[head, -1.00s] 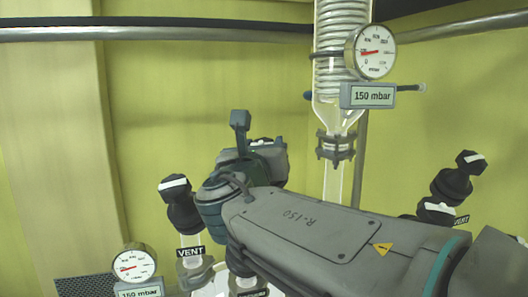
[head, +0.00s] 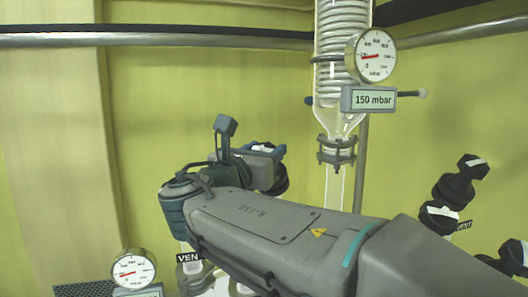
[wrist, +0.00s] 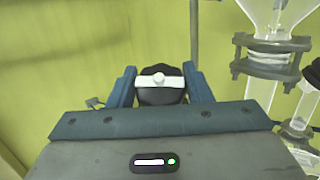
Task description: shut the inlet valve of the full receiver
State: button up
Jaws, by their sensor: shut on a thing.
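My gripper (wrist: 160,88) is shut on a black valve knob (wrist: 160,96), with one blue finger on each side of it. The knob has a white bar across its top, lying left to right in the wrist view. In the head view the knob (head: 275,182) shows behind my gripper (head: 255,155), its white mark facing up. My arm hides the valve body and the receivers below, so I cannot tell which receiver it feeds or how full any is.
A glass condenser column (head: 342,60) stands behind, with a gauge (head: 370,56) and a "150 mbar" display (head: 368,99). Other black valve knobs (head: 460,180) are at the right. A VENT label (head: 189,257) and second gauge (head: 133,269) are at lower left.

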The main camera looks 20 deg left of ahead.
jog(key=o, duration=1)
jog(key=shift+n+y, duration=0.5)
